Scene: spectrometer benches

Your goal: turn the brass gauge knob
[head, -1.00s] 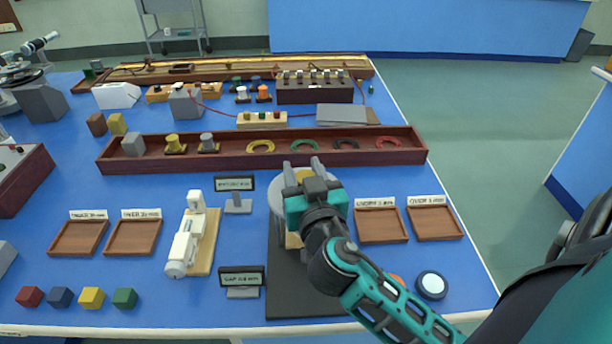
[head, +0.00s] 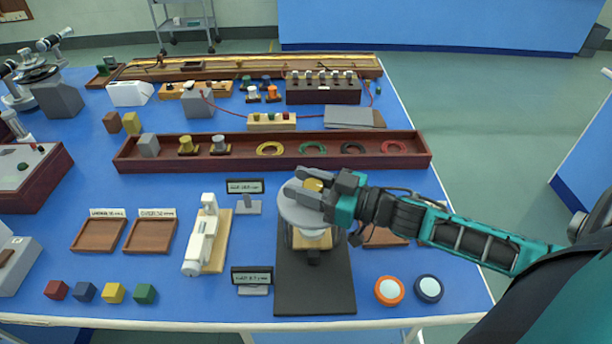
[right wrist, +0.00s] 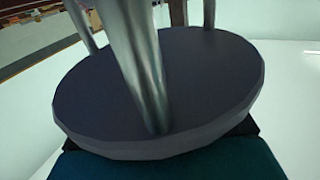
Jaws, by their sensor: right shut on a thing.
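The brass knob (head: 314,184) sits on top of the round grey gauge (head: 290,212), which stands on a black base plate (head: 315,285) in the head view. My right gripper (head: 305,184) comes in from the right, with its two dark fingers on either side of the knob, shut on it. The knob is partly hidden by the fingers. The right wrist view shows a dark round disc (right wrist: 210,85) with a shiny metal post; I cannot tell which part this is. My left gripper is not in view.
Two small display signs (head: 245,187) (head: 252,276) stand left of the gauge; their text is blurred. A white instrument (head: 203,240) lies farther left. Orange and blue round buttons (head: 389,291) (head: 428,289) are at the right front. My forearm covers the trays on the right.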

